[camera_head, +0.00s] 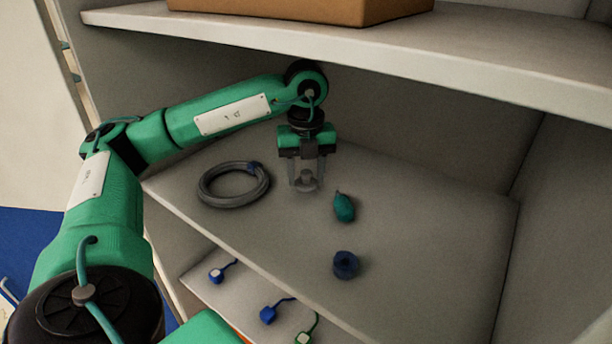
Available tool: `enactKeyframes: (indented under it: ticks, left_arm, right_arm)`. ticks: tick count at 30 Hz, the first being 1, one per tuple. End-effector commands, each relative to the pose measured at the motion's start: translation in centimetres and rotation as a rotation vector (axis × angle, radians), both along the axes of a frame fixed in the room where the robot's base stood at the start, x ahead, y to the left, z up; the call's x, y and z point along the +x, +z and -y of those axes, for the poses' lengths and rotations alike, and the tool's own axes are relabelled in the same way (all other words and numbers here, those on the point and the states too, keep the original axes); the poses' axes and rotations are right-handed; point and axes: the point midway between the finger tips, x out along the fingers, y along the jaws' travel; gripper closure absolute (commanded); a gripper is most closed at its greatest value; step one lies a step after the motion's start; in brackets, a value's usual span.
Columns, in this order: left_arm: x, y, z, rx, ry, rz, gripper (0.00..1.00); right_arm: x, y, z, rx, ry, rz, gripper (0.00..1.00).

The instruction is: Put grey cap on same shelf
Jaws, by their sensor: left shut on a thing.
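My left gripper (306,176) points down over the middle shelf (430,225), towards its back. It is shut on the grey cap (307,181), a small grey piece between the fingertips. The cap is at or just above the shelf surface; I cannot tell whether it touches. My right gripper is not in view.
A grey coiled hose (234,185) lies left of the gripper. A teal bulb-shaped thing (344,207) and a dark blue ring-shaped thing (346,265) lie to the right and front. Small tagged items, including a blue one (268,315), lie on the lower shelf. An upper shelf (480,62) holds a cardboard box (300,8). The middle shelf's right side is clear.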

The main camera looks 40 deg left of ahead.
Motion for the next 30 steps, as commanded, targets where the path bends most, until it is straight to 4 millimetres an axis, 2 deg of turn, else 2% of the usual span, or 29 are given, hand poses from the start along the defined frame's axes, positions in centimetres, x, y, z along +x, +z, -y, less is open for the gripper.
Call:
enactKeyframes:
  ticks: [1,6,18,19,22,30]
  left_arm:
    - [-0.1,-0.2,-0.1,0.002,0.000,-0.005,0.77]
    - [-0.1,-2.0,0.0,0.000,0.002,-0.002,0.77]
    - [0.0,-2.9,0.0,0.000,0.001,0.000,0.77]
    - [0.0,-2.8,0.0,0.000,0.001,0.000,0.53]
    - [0.0,-2.7,0.0,0.000,0.001,0.000,0.34]
    - [0.0,-2.6,0.0,0.000,0.001,0.000,0.34]
  right_arm:
    - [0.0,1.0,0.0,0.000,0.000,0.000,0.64]
    - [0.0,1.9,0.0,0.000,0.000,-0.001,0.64]
    - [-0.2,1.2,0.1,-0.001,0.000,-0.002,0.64]
    - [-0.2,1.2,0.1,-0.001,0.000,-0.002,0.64]
    - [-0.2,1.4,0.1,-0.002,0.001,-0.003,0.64]
    - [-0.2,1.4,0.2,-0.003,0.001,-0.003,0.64]
